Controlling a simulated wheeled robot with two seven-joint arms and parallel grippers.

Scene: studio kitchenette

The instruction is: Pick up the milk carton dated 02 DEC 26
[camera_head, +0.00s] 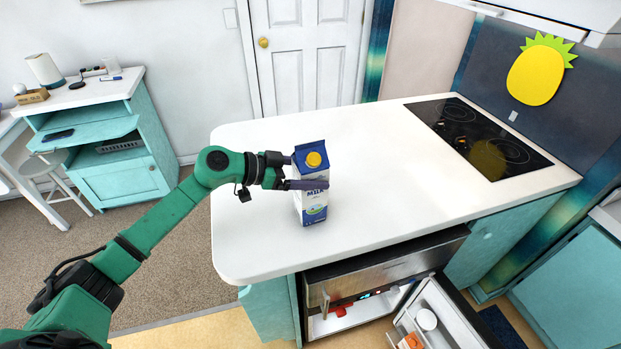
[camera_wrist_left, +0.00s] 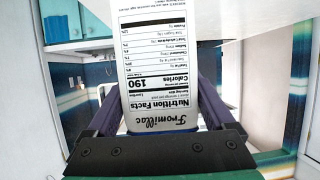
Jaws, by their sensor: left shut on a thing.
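A blue and white milk carton (camera_head: 312,207) with a yellow cap stands upright at the white counter. I cannot tell whether its base touches the counter top or is just above it. My left gripper (camera_head: 308,178) comes in from the left and is shut on the carton, one finger on each side. In the left wrist view the carton (camera_wrist_left: 165,75) sits between both fingers of the gripper (camera_wrist_left: 165,118), with its nutrition panel upside down. No date can be read in either view. My right gripper is not in view.
The white counter (camera_head: 370,150) is clear around the carton, with a black cooktop (camera_head: 475,135) at its right. Below the front edge a small fridge stands open, its door (camera_head: 440,315) swung out with items inside. A teal cabinet (camera_head: 115,175) stands at the left.

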